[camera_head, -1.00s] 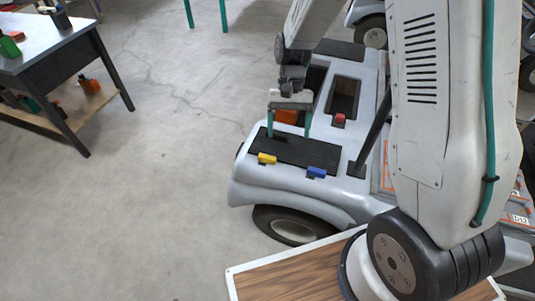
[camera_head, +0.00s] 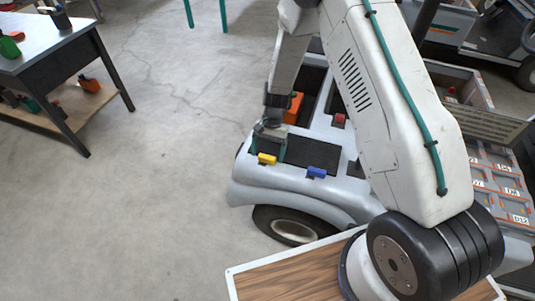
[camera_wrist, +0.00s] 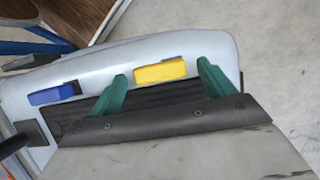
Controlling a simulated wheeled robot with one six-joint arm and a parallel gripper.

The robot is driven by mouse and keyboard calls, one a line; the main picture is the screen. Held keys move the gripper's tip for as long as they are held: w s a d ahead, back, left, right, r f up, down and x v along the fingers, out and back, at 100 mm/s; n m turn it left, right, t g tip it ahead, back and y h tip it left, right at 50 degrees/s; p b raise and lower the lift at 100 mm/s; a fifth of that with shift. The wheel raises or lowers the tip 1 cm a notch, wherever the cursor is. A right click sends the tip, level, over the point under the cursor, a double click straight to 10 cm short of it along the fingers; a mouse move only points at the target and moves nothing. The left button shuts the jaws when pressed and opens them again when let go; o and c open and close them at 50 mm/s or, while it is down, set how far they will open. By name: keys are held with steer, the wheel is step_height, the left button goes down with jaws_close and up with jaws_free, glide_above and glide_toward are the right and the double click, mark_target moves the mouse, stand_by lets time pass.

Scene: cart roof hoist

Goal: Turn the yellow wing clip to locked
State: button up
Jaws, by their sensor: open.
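The yellow wing clip (camera_head: 266,159) sits on the pale edge of the cart body, beside a black ribbed panel (camera_head: 312,153). In the wrist view the yellow clip (camera_wrist: 160,71) lies beyond and between the two green fingertips. My gripper (camera_head: 270,143) is open, low over the panel's left part and close to the yellow clip. The wrist view shows my gripper (camera_wrist: 162,84) with its fingers apart and nothing between them. A blue clip (camera_head: 316,172) sits to the right on the same edge, and shows left of the fingers in the wrist view (camera_wrist: 53,94).
A red clip (camera_head: 339,120) and an orange block (camera_head: 293,108) are further back on the cart. A tray of labelled compartments (camera_head: 498,180) stands at the right. A workbench (camera_head: 48,50) stands at the far left. The floor (camera_head: 150,190) left of the cart is clear.

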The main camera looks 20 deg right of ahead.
steer(key=shift+s+a+f, duration=0.15)
steer(key=shift+f, duration=0.3)
steer(key=c, duration=1)
